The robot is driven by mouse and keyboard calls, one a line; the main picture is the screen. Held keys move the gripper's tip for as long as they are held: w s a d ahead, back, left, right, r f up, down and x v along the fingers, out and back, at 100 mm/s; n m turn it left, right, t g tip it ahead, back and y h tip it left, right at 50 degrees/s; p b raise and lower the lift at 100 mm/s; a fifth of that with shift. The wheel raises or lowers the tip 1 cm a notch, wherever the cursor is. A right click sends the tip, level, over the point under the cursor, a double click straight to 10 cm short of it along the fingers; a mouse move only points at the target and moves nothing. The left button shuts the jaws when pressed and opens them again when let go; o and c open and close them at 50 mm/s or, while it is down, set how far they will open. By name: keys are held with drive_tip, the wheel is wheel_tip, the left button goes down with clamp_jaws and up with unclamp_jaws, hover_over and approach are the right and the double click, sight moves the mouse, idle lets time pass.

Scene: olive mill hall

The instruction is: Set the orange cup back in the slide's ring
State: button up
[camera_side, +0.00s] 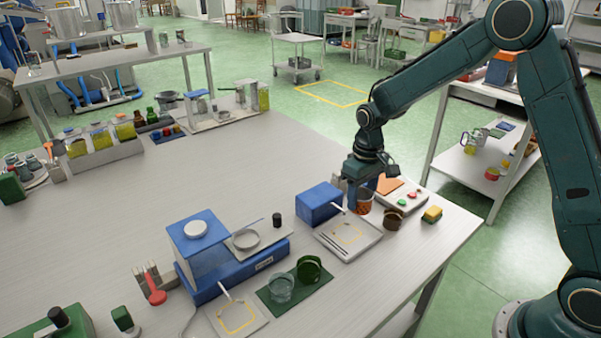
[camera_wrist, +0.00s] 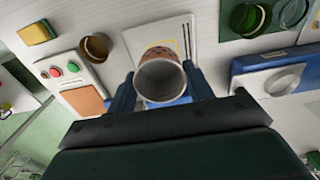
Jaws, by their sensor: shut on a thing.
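The orange cup (camera_side: 364,203) is between the fingers of my gripper (camera_side: 361,190), near the right end of the bench. In the wrist view the cup (camera_wrist: 161,82) shows its open mouth, and my gripper (camera_wrist: 160,92) has a finger on each side of it. The cup looks upright; I cannot tell whether its base touches anything. A blue machine (camera_side: 236,281) stands left of my gripper with a pale ring (camera_side: 246,238) on a flat plate. The ring also shows at the right of the wrist view (camera_wrist: 284,81), apart from the cup and without a cup in it.
A brown cup (camera_side: 393,219), a button panel (camera_side: 409,200) and a yellow sponge (camera_side: 432,214) are close right. A blue block (camera_side: 318,203) and a white board (camera_side: 349,246) are close left. A green mat (camera_side: 282,305) bears a green cup and a glass. The bench's middle is clear.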

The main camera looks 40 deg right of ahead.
wheel_tip(320, 180, up, 7)
drive_tip(key=w+a+n, duration=0.2)
drive_tip(key=w+a, duration=0.8)
drive_tip(key=a, duration=0.1)
drive_tip(key=w+a+n, duration=0.2)
drive_tip(key=w+a, duration=0.1)
drive_tip(key=a, duration=1.1)
drive_tip(key=shift+w+f, duration=0.1)
drive_tip(key=shift+f, duration=2.5)
drive_tip(key=shift+f, duration=0.1)
drive_tip(key=shift+f, duration=1.9)
drive_tip(key=shift+f, duration=0.65)
drive_tip(key=shift+f, duration=0.5)
drive_tip(key=shift+f, duration=0.45)
